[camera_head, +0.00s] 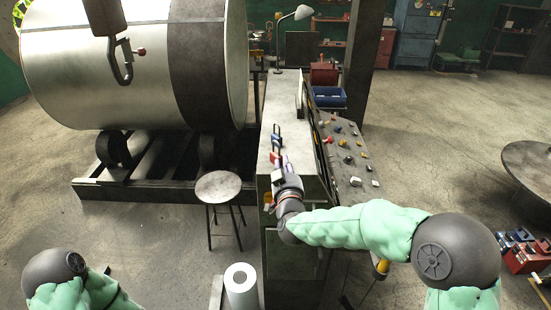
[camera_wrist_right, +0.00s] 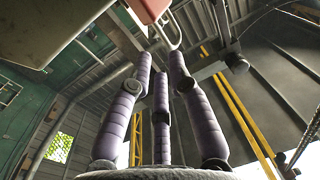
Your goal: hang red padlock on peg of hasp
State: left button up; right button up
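My right gripper (camera_head: 277,164) is over the narrow grey cabinet top in the head view. Small red pieces (camera_head: 272,157) and a dark blue-grey piece (camera_head: 277,137) show at and just beyond its fingers, too small to tell apart. In the right wrist view, the fingers (camera_wrist_right: 161,65) point up towards a pinkish-red padlock body (camera_wrist_right: 150,8) with a metal shackle (camera_wrist_right: 176,32). The shackle hangs by the fingertips; I cannot tell whether they grip it. The hasp's peg is not clearly visible. My left gripper is out of view; only part of that arm shows at bottom left.
The grey cabinet (camera_head: 270,100) adjoins a sloping control panel (camera_head: 345,150) with several knobs. A round stool (camera_head: 218,187) stands to its left, below a large metal drum (camera_head: 130,80). A hook (camera_head: 124,72) hangs before the drum. Open floor (camera_head: 440,130) lies to the right.

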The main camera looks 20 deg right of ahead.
aim_at(276, 153)
jog(key=shift+w+d+r, duration=0.1)
jog(key=shift+w+d, duration=0.15)
jog(key=shift+w, duration=1.2)
jog(key=shift+w+d, duration=0.2)
jog(key=shift+w, duration=1.25)
grip_shut()
